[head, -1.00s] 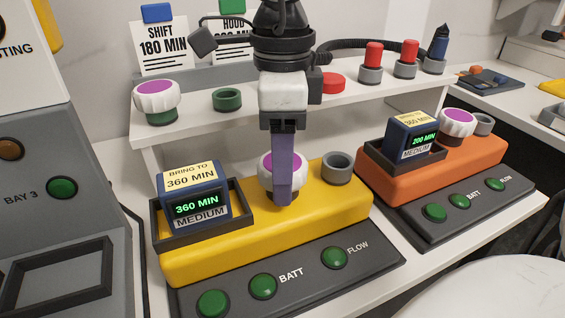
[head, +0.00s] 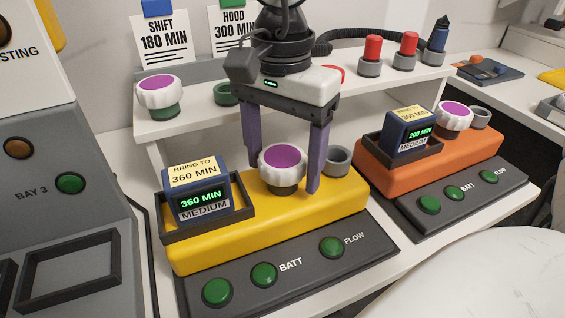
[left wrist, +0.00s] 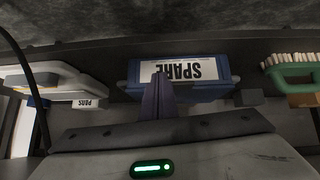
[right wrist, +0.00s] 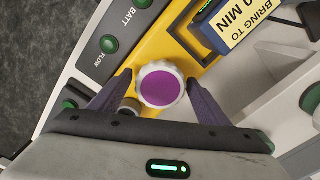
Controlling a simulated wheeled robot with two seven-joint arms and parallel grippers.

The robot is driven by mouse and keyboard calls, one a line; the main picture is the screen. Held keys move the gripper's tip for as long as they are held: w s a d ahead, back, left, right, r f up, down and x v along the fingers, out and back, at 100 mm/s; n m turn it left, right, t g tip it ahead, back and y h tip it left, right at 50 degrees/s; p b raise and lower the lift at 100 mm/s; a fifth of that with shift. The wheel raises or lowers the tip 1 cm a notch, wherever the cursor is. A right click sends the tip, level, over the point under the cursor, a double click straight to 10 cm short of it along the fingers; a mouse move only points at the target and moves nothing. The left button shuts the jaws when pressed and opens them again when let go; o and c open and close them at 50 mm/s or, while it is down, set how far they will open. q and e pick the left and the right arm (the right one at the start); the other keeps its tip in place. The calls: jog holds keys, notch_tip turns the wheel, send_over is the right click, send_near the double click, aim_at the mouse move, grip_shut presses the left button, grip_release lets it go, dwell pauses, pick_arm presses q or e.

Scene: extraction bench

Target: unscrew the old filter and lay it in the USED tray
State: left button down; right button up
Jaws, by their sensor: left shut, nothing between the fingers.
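A white ribbed filter with a purple top (head: 283,165) stands upright on the yellow unit (head: 335,205). It also shows in the right wrist view (right wrist: 160,85). My right gripper (head: 287,182) is open above the yellow unit, one finger on each side of this filter. In the right wrist view small gaps seem to show between fingers and filter. Similar purple-topped filters stand on a green ring on the shelf (head: 160,95) and on the orange unit (head: 455,117). My left gripper (left wrist: 160,98) is shut and empty, before a blue box labelled SPARE (left wrist: 215,72). No tray labelled USED is visible.
A blue display block (head: 197,195) reading 360 MIN sits in a black holder left of the filter. A grey empty ring (head: 338,160) is close on its right. Red-topped pegs (head: 407,47) stand on the shelf behind. Green buttons (head: 263,275) line the front panel.

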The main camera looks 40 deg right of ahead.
dwell(0.3)
jog(key=m+b, duration=0.2)
jog(key=shift+f+m, duration=0.25)
jog(key=shift+m, duration=0.05)
jog(key=m+b, duration=0.1)
jog(key=m, duration=0.2)
jog(key=shift+m+b, duration=0.3)
jog(key=shift+b, duration=0.1)
jog(key=m+b, duration=0.2)
jog(key=m, duration=0.3)
jog(key=shift+r+m, duration=0.1)
jog(key=shift+m, duration=0.2)
jog(key=shift+m+b, duration=0.3)
jog(key=shift+m, duration=0.7)
jog(key=m+b, duration=0.1)
jog(key=m, duration=0.3)
jog(key=shift+r+m, duration=0.1)
jog(key=shift+m, duration=0.2)
jog(key=m, duration=0.4)
jog(key=shift+b, duration=0.3)
jog(key=m, duration=0.5)
jog(key=shift+r, duration=0.15)
